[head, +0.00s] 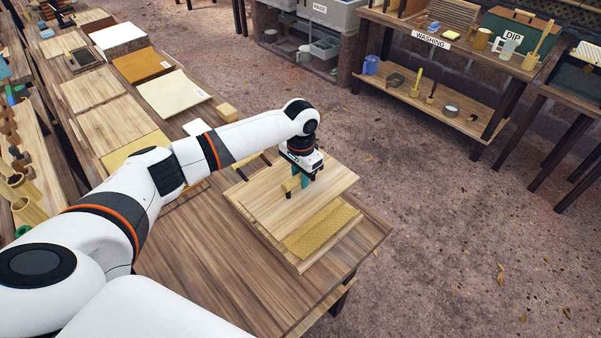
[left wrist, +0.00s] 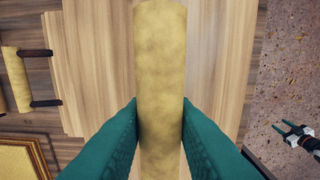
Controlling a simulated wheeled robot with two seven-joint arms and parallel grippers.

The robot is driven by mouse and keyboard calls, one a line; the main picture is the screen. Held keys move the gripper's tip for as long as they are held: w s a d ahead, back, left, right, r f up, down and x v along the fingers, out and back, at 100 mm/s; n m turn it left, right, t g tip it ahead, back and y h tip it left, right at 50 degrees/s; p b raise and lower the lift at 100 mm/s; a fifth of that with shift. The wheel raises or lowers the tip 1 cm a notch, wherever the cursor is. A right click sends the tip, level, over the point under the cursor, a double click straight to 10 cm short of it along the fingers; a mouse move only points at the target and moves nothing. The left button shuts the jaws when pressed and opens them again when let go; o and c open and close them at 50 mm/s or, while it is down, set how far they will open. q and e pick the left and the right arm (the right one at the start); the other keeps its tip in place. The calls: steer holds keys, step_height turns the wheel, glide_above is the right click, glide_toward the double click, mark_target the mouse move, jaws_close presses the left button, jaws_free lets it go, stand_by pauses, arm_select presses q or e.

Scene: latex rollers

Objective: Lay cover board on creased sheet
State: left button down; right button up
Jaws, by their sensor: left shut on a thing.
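The cover board (head: 320,180) is a pale wooden board with a block-like yellowish handle (head: 291,184) on top. My left gripper (head: 303,180) is shut on this handle, its teal fingers on either side. In the left wrist view the handle (left wrist: 160,80) runs between the fingers, with the board (left wrist: 100,50) beneath. The creased sheet (head: 322,230) is yellow and textured; a strip shows beyond the board's near edge, and the rest is hidden. I cannot tell whether the board touches it. My right gripper (left wrist: 297,133) shows small at the right of the left wrist view; its jaw opening is unclear.
Under the sheet is a wooden base board (head: 300,264) near the table's right end. Left of it lie a cream slab (head: 172,94), a brown slab (head: 142,65) and wooden boards. The near tabletop (head: 205,255) is clear. A washing shelf (head: 450,50) stands across the floor.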

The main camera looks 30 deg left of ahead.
mark_target(300, 191)
steer(key=shift+s+a, duration=0.1)
arm_select(q)
steer(key=shift+r, duration=0.1)
steer(key=shift+r+p, duration=0.1)
steer(key=shift+p, duration=0.6)
step_height(300, 191, down, 3)
steer(key=shift+r+b, duration=0.1)
steer(key=shift+b, duration=0.6)
step_height(300, 191, down, 3)
steer(key=shift+r+b, duration=0.2)
steer(key=shift+b, duration=0.3)
steer(key=shift+f+b, duration=0.45)
steer(key=shift+f, duration=1.1)
arm_select(e)
steer(key=shift+s+f, duration=0.1)
steer(key=shift+f, duration=0.9)
arm_select(q)
steer(key=shift+f, duration=0.3)
steer(key=c, duration=1.1)
jaws_free()
arm_select(e)
steer(key=shift+a, duration=0.1)
